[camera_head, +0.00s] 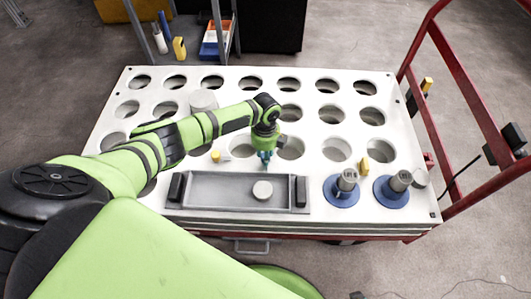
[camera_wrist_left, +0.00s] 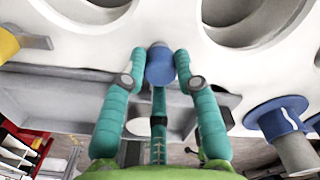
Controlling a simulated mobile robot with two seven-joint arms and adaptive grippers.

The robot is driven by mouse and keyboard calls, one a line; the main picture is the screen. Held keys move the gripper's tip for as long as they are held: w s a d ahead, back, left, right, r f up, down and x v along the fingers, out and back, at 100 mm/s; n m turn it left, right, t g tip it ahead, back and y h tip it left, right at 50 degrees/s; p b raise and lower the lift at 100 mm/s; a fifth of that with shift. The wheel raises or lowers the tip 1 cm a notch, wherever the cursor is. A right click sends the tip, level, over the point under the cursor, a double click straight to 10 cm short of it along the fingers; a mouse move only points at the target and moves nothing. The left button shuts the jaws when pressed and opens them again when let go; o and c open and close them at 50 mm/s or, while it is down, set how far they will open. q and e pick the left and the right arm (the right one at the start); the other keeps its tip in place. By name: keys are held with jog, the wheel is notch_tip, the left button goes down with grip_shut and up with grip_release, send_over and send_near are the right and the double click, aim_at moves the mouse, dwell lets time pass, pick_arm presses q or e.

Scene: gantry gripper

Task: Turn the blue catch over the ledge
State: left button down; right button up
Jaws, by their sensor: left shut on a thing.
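My left gripper (camera_head: 264,158) is over the white perforated table top, at the far edge of the grey tray. In the left wrist view, the teal fingers of my left gripper (camera_wrist_left: 161,70) are on both sides of a small blue cylindrical piece with a grey top, the blue catch (camera_wrist_left: 160,70), and are shut on it. The catch is hidden by the fingers in the head view. A grey strip, perhaps the ledge, runs beside it in the left wrist view; I cannot tell whether the catch lies over it. My right gripper is not in view.
The grey tray (camera_head: 220,203) holds a white disc (camera_head: 262,189). Two blue flanges with grey posts (camera_head: 341,190) stand to its right. Small yellow pieces (camera_head: 215,156) sit nearby. A red rail (camera_head: 450,85) rises at the right.

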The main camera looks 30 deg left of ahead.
pick_arm(q)
jog(key=shift+s+a+m, duration=0.1)
jog(key=shift+a+m, duration=0.05)
jog(key=shift+m, duration=0.25)
jog(key=c, duration=0.9)
grip_release()
jog(key=shift+c, duration=0.2)
jog(key=shift+r, duration=0.1)
jog(key=shift+r, duration=0.35)
notch_tip(320, 180, up, 11)
